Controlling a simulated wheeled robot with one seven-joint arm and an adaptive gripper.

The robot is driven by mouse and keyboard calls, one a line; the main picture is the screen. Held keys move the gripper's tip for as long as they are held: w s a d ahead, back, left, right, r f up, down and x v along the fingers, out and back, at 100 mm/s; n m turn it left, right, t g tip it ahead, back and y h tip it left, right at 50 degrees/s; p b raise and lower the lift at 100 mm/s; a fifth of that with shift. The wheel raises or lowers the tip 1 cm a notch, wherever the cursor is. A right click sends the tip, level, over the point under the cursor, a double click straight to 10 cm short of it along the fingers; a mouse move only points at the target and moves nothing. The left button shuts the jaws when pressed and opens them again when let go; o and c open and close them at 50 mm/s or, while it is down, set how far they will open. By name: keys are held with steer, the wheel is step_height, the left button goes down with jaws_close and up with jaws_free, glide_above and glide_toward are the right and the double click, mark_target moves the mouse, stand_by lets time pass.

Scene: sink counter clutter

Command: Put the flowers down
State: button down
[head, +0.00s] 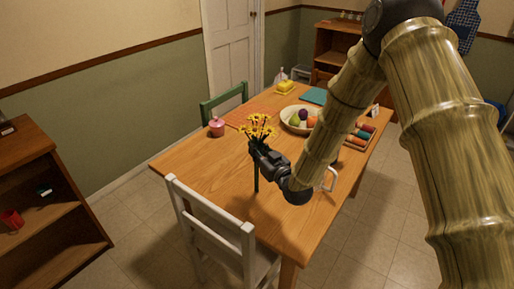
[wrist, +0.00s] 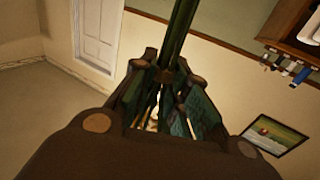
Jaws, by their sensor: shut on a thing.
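The yellow flowers (head: 259,126) with dark centres stand upright in my gripper (head: 257,152) over the left part of the wooden table (head: 215,168). The gripper is shut around their green stems, below the blooms. The stems (head: 256,183) hang below the fingers; I cannot tell whether their lower ends touch the table. In the wrist view, the dark green stems (wrist: 180,32) run between the fingers of my gripper (wrist: 165,75). The blooms are not clear in that view.
A fruit bowl (head: 289,122), a pink pot (head: 217,127), a teal mat (head: 313,96), a yellow item (head: 286,86) and a tray of coloured pieces (head: 360,137) are on the table. A white chair (head: 212,226) stands at the near side, a green chair (head: 222,102) behind. The table's left part is bare.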

steer(key=shift+s+r, duration=0.1)
steer(key=shift+f, duration=0.25)
steer(key=c, duration=1.4)
jaws_free()
steer(key=shift+r, duration=0.1)
steer(key=shift+r, duration=0.1)
steer(key=b+v, duration=0.3)
steer(key=v, duration=0.9)
